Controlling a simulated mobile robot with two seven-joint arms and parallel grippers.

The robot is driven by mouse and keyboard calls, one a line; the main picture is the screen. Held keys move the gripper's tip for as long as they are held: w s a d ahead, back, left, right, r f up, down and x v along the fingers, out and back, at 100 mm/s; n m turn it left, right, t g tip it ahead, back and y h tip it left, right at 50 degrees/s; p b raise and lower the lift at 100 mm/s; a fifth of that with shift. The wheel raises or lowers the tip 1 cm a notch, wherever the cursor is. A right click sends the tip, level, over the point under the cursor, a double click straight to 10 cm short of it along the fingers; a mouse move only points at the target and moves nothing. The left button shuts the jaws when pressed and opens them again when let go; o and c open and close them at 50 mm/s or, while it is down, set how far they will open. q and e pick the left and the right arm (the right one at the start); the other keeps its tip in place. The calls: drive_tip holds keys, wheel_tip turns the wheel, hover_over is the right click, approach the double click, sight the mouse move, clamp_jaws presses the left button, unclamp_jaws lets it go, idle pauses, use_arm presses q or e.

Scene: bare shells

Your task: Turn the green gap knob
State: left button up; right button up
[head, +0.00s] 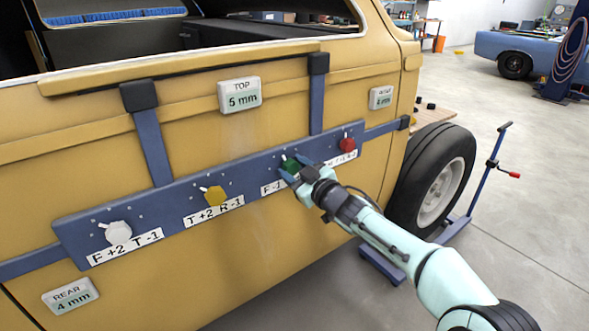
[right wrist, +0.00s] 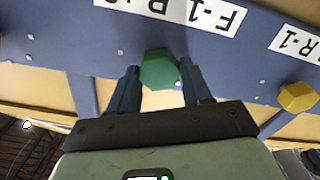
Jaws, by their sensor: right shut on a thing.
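The green knob (head: 291,165) sits on the blue panel bar (head: 172,206) across the yellow car body, between the yellow and red knobs. My right gripper (head: 298,171) is at the green knob, its blue fingers on either side of it. In the right wrist view the green knob (right wrist: 160,69) is hexagonal and sits between the fingertips of the gripper (right wrist: 160,80), which is shut on it. In the head view the gripper hides part of the knob and its label. My left gripper is not in view.
A red knob (head: 347,145) is close on the right; a yellow knob (head: 215,196) and a white knob (head: 118,234) are to the left. Displays read TOP 5 mm (head: 239,94) and REAR 4 mm (head: 70,297); a smaller one (head: 381,97) is at right. A wheel (head: 440,185) stands beyond my arm.

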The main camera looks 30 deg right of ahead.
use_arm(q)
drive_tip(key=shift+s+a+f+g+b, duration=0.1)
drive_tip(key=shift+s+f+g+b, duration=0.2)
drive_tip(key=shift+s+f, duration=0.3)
use_arm(e)
drive_tip(key=shift+f+n, duration=0.1)
drive_tip(key=shift+n, duration=2.1)
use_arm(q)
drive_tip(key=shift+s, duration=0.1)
use_arm(e)
drive_tip(key=o, duration=1)
drive_tip(key=shift+o, duration=0.2)
drive_tip(key=shift+s, duration=0.15)
